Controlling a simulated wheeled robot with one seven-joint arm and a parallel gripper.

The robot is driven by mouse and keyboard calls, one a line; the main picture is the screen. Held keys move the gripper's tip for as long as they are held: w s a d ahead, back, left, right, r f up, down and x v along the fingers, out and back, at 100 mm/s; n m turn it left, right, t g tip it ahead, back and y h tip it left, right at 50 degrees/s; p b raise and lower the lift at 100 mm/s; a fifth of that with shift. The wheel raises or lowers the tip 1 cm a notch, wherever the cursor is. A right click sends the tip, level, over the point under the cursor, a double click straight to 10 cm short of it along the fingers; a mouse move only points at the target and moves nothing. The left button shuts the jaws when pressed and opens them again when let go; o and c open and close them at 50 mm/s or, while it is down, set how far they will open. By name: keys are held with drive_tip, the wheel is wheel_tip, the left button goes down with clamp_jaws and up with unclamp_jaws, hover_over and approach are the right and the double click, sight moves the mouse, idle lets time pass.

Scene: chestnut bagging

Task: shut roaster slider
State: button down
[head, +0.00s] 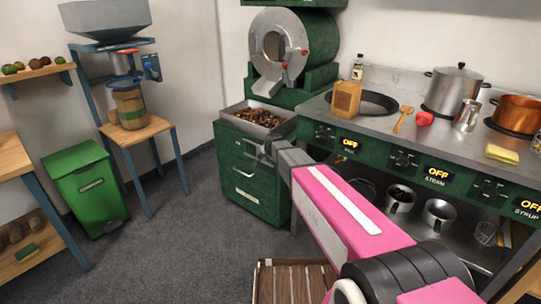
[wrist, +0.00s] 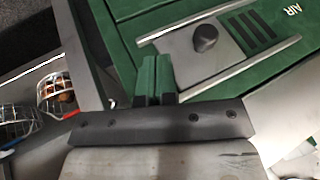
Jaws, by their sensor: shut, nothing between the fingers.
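The slider (wrist: 183,52) is a flat metal plate with a dark round knob (wrist: 204,38), between two metal rails on a green panel in the wrist view. Several dark vent slots (wrist: 255,32) lie uncovered to its right, with the word AIR beyond. My gripper (wrist: 154,62) is shut and empty, with its green fingertips left of the knob and apart from it. In the head view, my gripper (head: 266,150) is at the front of the green roaster (head: 258,180), just below its tray. The slider cannot be made out there, behind or beside my gripper.
A metal tray (head: 226,117) of chestnuts sits on the roaster's lower body. The green stove counter (head: 375,158) is close on the right, with pots on top and a shelf below. A wooden slatted crate (head: 265,282) is in front. The floor on the left is clear up to a green bin (head: 85,185).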

drive_tip(key=shift+w+a+f, duration=0.25)
drive_tip(key=shift+w+a, duration=0.35)
drive_tip(key=shift+a, duration=0.15)
drive_tip(key=shift+w+a+f, duration=0.2)
drive_tip(key=shift+w+a, duration=0.35)
drive_tip(key=shift+a, duration=0.2)
drive_tip(key=w+a, duration=0.4)
drive_tip(key=a, duration=0.1)
drive_tip(key=w+a, duration=0.1)
drive_tip(key=a, duration=0.1)
drive_tip(key=shift+w+a, duration=0.2)
drive_tip(key=shift+w, duration=0.2)
drive_tip(key=shift+a, duration=0.1)
drive_tip(key=shift+r, duration=0.1)
